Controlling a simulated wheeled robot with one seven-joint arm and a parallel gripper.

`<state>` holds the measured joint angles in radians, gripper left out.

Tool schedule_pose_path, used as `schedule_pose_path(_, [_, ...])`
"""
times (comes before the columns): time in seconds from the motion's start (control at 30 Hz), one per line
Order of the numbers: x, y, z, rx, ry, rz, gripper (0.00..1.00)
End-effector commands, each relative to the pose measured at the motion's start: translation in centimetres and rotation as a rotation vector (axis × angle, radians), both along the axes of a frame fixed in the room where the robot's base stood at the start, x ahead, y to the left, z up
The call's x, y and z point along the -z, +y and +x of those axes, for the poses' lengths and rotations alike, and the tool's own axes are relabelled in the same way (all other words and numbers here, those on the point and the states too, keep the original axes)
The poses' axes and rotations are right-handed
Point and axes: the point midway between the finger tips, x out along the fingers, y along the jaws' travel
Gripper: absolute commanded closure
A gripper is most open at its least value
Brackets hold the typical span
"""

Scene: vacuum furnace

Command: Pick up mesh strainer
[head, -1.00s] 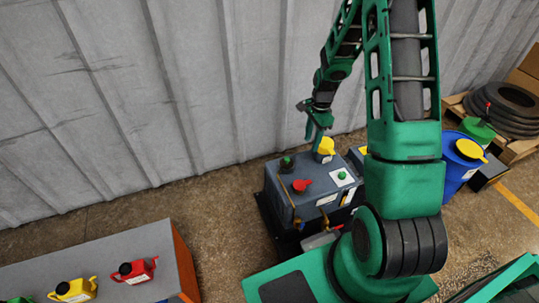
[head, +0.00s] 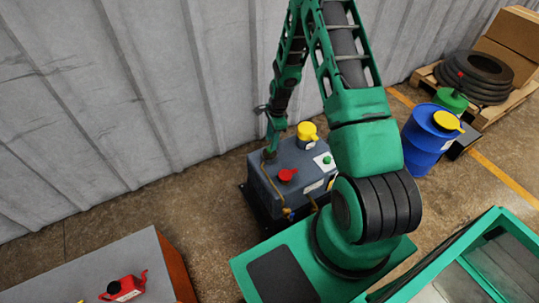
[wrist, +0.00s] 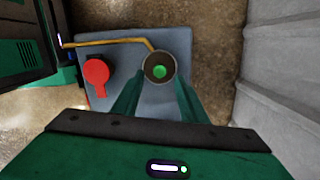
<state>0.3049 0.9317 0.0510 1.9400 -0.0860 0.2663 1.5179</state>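A round opening with a pale rim, dark inside and a green knob at its middle sits on top of the grey-blue tank; I take it for the mesh strainer (wrist: 160,71). In the wrist view it lies ahead of my gripper (wrist: 160,82), between the two green fingers, which stand apart. Nothing shows held between them, and I cannot tell whether they touch it. In the head view my gripper (head: 270,150) is over the left back corner of the tank (head: 262,185) and hides the strainer.
A red handle (head: 287,175) and a yellow-topped part (head: 307,132) stand up from the tank. A brass pipe (wrist: 110,42) runs beside the strainer. The corrugated wall (head: 150,90) is close behind. A blue drum (head: 425,145) stands right; a bench (head: 130,265) is at lower left.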

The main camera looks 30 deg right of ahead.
Motion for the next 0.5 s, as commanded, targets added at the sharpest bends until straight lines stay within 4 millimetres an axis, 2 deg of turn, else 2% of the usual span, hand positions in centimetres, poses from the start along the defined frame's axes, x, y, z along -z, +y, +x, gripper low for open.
schedule_pose_path(0.3, [4.1, 0.7, 0.2, -0.002, 0.002, 0.0, 0.61])
schedule_pose_path(0.5, [4.9, 0.8, 0.3, -0.002, 0.0, 0.0, 0.61])
